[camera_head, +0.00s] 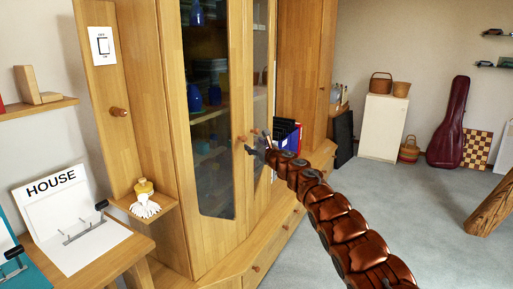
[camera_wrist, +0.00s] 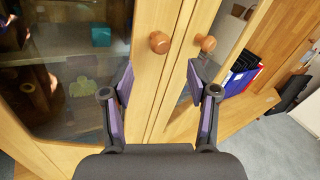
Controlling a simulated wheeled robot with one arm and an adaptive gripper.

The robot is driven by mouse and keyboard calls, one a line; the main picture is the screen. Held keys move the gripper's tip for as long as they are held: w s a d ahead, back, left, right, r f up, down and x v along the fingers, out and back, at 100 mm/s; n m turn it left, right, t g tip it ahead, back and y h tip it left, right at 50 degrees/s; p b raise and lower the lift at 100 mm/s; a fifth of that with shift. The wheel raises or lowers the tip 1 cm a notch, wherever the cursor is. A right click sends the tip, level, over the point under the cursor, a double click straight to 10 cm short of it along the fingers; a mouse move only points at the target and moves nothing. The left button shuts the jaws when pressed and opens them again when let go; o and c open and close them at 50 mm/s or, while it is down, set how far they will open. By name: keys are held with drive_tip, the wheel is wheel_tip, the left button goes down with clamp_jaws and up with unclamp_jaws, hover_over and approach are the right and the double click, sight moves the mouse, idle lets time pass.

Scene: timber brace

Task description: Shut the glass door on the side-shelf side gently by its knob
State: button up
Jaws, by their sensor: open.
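The wooden cabinet has two glass doors meeting at a middle seam. The left glass door (camera_head: 212,150), on the side of the small side shelf (camera_head: 146,208), has a round wooden knob (camera_wrist: 160,42) near its seam edge. The right glass door (camera_head: 260,80) carries a similar knob (camera_wrist: 207,43). My gripper (camera_head: 254,153) is in front of the seam. In the wrist view my gripper (camera_wrist: 160,82) is open and empty, its fingertips just below the knobs and apart from them. I cannot tell how far the left door stands ajar.
Blue and black folders (camera_head: 287,135) stand on the ledge right of the doors. Drawers with knobs lie below. The grey floor (camera_head: 380,200) to the right is mostly clear.

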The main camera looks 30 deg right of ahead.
drive_tip(key=shift+s+f, duration=0.1)
drive_tip(key=shift+s, duration=0.4)
idle(0.7)
